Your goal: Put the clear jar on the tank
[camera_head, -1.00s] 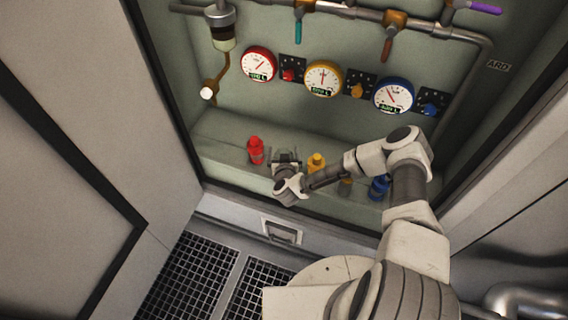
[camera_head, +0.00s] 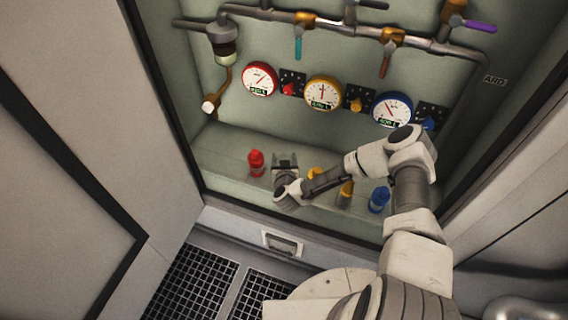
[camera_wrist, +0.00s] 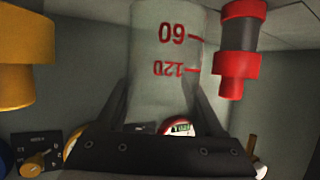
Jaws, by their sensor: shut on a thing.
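My gripper (camera_wrist: 160,92) is shut on the clear jar (camera_wrist: 165,50), a see-through cylinder with red marks and numbers, in the wrist view. The fingers lie on both sides of the jar. In the head view my gripper (camera_head: 285,162) is over the ledge (camera_head: 225,150), just right of a red bottle (camera_head: 256,163). The jar is too small or hidden to make out there. I cannot tell for certain which thing is the tank.
A yellow bottle (camera_head: 315,173), a brown-orange bottle (camera_head: 346,194) and a blue bottle (camera_head: 379,200) stand right of my gripper. Three dial gauges (camera_head: 323,92) and pipes with coloured levers (camera_head: 385,66) are on the wall behind.

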